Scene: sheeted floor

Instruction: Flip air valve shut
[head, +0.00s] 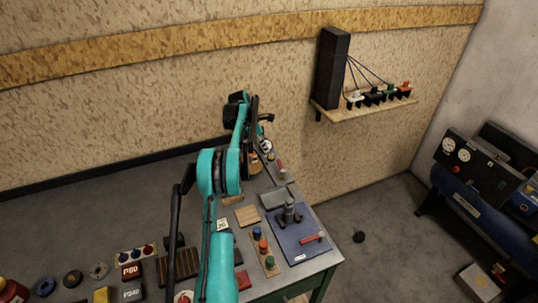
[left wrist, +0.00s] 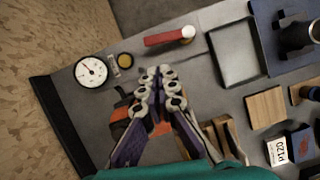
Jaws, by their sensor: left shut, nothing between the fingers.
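A red lever handle (left wrist: 165,39) with a pale round end lies along the grey bench in the left wrist view, near the top; it looks like the air valve. Its small red shape also shows in the head view (head: 281,163). A white dial gauge (left wrist: 91,71) and a small yellow-topped round part (left wrist: 124,60) are to its left. My left gripper (left wrist: 161,76) is shut and empty, below the lever in the picture and apart from it. An orange and dark object (left wrist: 138,122) is partly hidden behind the fingers. My right gripper is not in view.
A grey tray (left wrist: 235,53), a wooden block (left wrist: 267,107) and a blue plate (head: 292,248) with a clamp and another red handle lie on the bench. A shelf (head: 365,104) is on the wall. A blue compressor (head: 470,200) stands at right. Floor between is mostly clear.

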